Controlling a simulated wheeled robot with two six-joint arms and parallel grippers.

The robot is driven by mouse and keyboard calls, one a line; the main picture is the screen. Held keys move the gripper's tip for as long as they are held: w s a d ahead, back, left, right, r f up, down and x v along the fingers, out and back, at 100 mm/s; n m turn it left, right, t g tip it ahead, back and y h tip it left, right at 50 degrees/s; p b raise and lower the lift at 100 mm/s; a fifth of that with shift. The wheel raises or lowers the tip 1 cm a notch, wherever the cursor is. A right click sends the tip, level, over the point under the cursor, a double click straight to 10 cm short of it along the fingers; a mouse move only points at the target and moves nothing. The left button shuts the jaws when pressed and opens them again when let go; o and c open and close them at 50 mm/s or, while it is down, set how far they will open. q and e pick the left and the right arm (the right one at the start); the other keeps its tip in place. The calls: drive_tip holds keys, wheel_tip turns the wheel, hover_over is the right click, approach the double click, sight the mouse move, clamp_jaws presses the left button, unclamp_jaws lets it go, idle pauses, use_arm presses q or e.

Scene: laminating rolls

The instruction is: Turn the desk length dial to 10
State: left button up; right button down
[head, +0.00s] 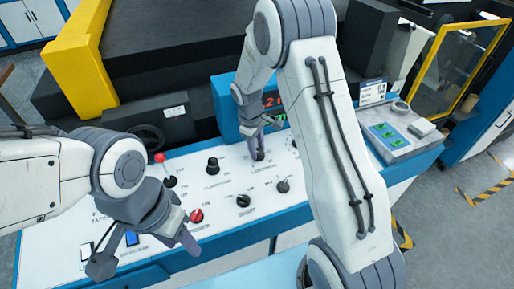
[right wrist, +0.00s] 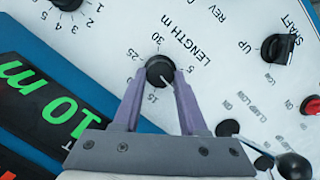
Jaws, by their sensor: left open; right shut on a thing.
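The black length dial (right wrist: 160,71) sits on the white panel, marked "LENGTH m" with numbers around it. Its light pointer line faces the lower right in the right wrist view, near the purple fingers. My right gripper (right wrist: 161,82) is shut on this dial, one finger on each side. In the head view my right gripper (head: 258,140) reaches down to the dial from above. A display beside it reads a green "10 m" (right wrist: 50,110). My left gripper (head: 146,250) is open and empty over the panel's left part.
Other black knobs (head: 243,200) and a red knob (head: 196,215) stand on the panel. A red-topped lever (head: 160,158) is at the left. A grey box with green buttons (head: 385,132) sits at the right.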

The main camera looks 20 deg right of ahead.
drive_tip(key=shift+c, duration=2.2)
unclamp_jaws()
drive_tip(key=shift+r, duration=0.15)
drive_tip(key=shift+r, duration=0.35)
wheel_tip(320, 180, up, 9)
drive_tip(key=a+b, duration=0.1)
drive_tip(key=b, duration=0.1)
drive_tip(key=shift+a+r, duration=0.15)
drive_tip(key=shift+r, duration=0.05)
drive_tip(key=s+a+r+y, duration=0.1)
drive_tip(key=s+a+r, duration=0.3)
drive_tip(key=s+a, duration=0.75)
drive_tip(key=s, duration=0.8)
drive_tip(key=s+a+f+y, duration=0.1)
drive_tip(key=s+a, duration=0.1)
drive_tip(key=s, duration=0.8)
drive_tip(key=shift+s+a, duration=0.2)
drive_tip(key=shift+a, duration=0.05)
